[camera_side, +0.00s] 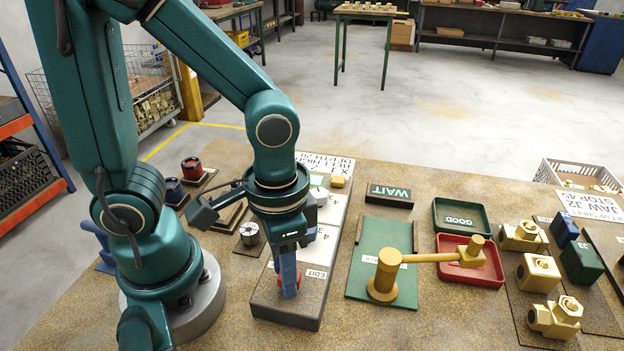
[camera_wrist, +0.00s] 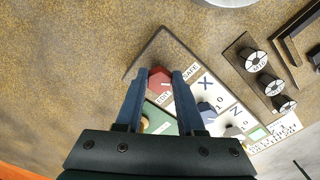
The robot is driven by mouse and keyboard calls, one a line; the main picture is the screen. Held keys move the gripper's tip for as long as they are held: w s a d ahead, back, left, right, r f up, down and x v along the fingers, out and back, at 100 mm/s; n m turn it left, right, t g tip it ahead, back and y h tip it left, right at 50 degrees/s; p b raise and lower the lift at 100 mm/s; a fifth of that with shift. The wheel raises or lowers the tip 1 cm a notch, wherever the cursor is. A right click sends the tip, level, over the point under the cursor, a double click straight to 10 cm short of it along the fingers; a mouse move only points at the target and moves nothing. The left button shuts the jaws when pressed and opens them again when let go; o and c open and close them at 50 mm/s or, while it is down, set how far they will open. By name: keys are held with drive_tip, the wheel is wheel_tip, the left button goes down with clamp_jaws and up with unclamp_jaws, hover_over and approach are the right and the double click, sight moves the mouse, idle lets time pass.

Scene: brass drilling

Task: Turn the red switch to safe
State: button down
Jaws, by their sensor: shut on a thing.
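The red switch (camera_wrist: 158,78) is a faceted red knob at the end of a grey control panel (camera_side: 287,312). In the wrist view it sits between the blue fingertips of my gripper (camera_wrist: 157,77), which is shut on it. The EDIT label (camera_wrist: 163,98) lies just below the knob in that view, and the SAFE label (camera_wrist: 190,72) lies to its right. A small pale mark shows on the knob's EDIT side. In the side view my gripper (camera_side: 289,287) points down onto the panel; the fingers cover most of the knob and SAFE is hidden.
Several brass fittings (camera_side: 540,272) stand at the right. Bare table lies in front of the panel.

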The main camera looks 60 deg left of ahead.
idle(0.5)
drive_tip(key=c, duration=0.5)
unclamp_jaws()
drive_tip(key=shift+r, duration=2.55)
